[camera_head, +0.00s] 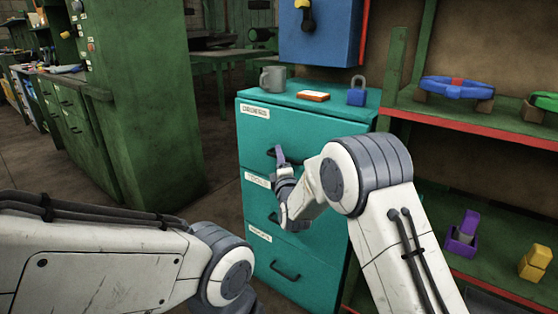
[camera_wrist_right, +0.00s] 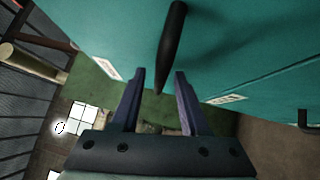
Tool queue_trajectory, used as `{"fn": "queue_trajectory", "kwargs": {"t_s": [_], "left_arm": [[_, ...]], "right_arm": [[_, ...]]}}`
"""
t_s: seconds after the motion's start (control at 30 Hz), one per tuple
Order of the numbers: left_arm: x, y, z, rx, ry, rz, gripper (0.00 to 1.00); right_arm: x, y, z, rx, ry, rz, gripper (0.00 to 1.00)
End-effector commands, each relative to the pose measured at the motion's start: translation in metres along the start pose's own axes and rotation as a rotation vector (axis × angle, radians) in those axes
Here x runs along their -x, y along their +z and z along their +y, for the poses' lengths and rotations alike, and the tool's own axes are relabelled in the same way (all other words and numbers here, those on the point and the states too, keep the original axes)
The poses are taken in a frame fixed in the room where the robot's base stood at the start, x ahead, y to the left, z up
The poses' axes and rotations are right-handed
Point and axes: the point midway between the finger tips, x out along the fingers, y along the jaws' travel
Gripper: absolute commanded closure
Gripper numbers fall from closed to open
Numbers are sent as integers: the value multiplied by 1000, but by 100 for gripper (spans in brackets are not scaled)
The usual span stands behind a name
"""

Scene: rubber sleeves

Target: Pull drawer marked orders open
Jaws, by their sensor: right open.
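A teal cabinet (camera_head: 305,120) has three stacked drawers, each with a white label and a dark bar handle. The top label (camera_head: 255,111) is too blurred to read surely, as are the middle label (camera_head: 257,180) and bottom label (camera_head: 259,232), so I cannot tell which says orders. All drawers look shut. My right gripper (camera_head: 280,160) is open at the top drawer's handle (camera_head: 292,152). In the right wrist view, a dark handle (camera_wrist_right: 173,45) reaches between the spread fingertips (camera_wrist_right: 160,76); contact is not clear. My left gripper is out of view.
On the cabinet top stand a grey mug (camera_head: 273,79), an orange-and-white block (camera_head: 313,96) and a blue padlock (camera_head: 357,93). A green shelf (camera_head: 420,107) with red edging stands close at the right. A green cabinet (camera_head: 140,100) stands left, with open floor between.

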Motion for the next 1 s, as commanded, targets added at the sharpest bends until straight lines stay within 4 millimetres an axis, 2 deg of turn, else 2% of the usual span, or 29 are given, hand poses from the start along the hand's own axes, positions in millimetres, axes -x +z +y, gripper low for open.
{"fn": "queue_trajectory", "kwargs": {"t_s": [0.3,0.37,0.4,0.43,1.0], "left_arm": [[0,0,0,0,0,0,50],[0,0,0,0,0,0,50],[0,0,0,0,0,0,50],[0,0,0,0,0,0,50],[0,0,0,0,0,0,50]], "right_arm": [[-3,-1,0,0,0,1,55],[-3,-1,0,0,0,1,78],[-3,-1,0,0,0,1,94],[-3,-1,0,0,0,1,100],[-3,-1,0,0,0,2,100]]}}
